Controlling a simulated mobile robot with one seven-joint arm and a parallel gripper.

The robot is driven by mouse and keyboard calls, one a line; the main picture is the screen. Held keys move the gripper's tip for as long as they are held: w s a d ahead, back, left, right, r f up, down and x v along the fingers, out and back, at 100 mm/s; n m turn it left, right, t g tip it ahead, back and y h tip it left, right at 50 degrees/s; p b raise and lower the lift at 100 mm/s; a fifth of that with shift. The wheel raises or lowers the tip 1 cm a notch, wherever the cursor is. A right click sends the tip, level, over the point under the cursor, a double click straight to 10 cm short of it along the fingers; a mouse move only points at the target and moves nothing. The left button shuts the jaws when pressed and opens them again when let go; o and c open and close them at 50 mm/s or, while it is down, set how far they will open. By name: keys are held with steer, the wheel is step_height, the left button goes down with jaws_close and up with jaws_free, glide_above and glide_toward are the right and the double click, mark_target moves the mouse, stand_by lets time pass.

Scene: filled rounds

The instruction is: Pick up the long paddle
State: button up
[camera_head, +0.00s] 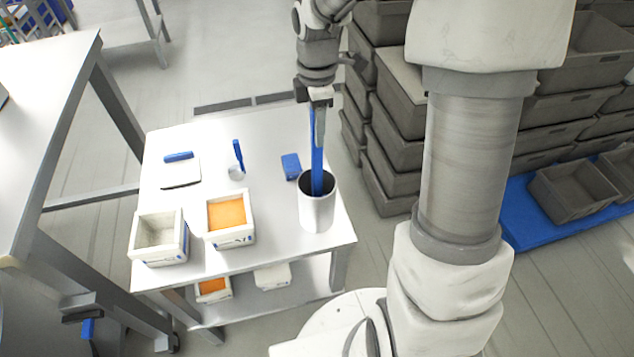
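The long paddle (316,166) is blue and narrow. My gripper (315,103) points down from above and is at the paddle's top end. A grey strip runs down beside the upper part of the paddle, and I cannot tell whether it is a finger or part of the paddle. The fingers are too small and overlapped to show whether they are closed on the paddle. The paddle's lower end is hidden in the cylinder.
The small table (267,143) also holds a white box with orange contents (229,216), a pale-filled box (158,237), a blue-handled scraper (180,170), a small blue-handled tool (238,158) and a blue block (291,166). Stacked grey crates (395,140) stand close to the right.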

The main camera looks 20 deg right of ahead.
jaws_close()
steer(key=shift+r, duration=0.2)
